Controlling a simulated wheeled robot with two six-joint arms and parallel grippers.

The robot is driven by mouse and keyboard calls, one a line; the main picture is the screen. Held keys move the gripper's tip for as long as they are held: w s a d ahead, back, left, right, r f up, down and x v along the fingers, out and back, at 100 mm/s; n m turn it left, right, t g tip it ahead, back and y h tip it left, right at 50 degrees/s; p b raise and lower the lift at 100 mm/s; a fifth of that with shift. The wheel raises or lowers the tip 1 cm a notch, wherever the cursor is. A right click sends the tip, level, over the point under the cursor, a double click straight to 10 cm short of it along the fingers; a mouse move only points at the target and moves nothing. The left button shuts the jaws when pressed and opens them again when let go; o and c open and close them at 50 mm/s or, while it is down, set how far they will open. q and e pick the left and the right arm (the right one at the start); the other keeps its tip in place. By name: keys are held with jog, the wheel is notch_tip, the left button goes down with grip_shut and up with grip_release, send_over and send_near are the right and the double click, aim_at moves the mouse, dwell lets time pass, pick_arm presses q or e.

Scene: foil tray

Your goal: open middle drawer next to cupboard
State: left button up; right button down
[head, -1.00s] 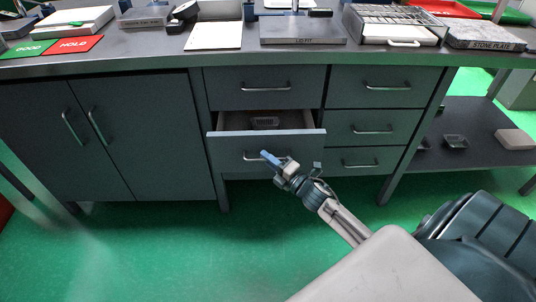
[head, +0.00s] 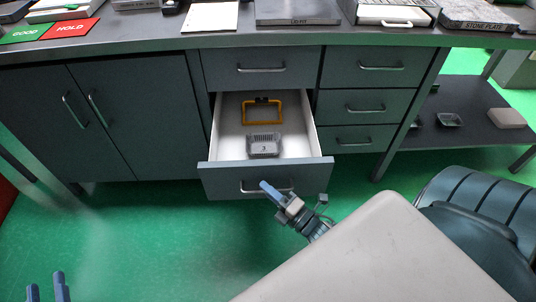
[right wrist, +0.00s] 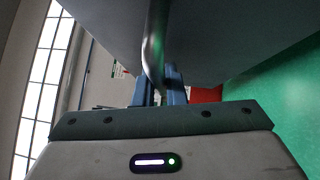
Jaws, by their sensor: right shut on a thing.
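The middle drawer (head: 224,172) beside the cupboard (head: 110,125) is pulled far out, and its white inside shows. Its metal bar handle (head: 252,189) is on the front panel. My right gripper (head: 268,188) is at the handle's right part, shut on it. In the right wrist view the handle bar (right wrist: 154,45) runs between the two blue fingers (right wrist: 160,88). My left gripper (head: 48,288) shows at the bottom left corner, with two blue fingers apart and nothing between them.
Inside the drawer lie a yellow frame-like object (head: 262,112) and a small grey tray (head: 264,145). Closed drawers sit above and to the right. The worktop (head: 300,38) holds several items. Green floor (head: 150,230) is clear in front of the cupboard.

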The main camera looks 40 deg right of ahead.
pick_arm(q)
jog(key=shift+f, duration=0.25)
pick_arm(e)
jog(key=shift+s+a, duration=0.1)
jog(key=shift+s, duration=0.05)
jog(key=c, duration=1.5)
grip_release()
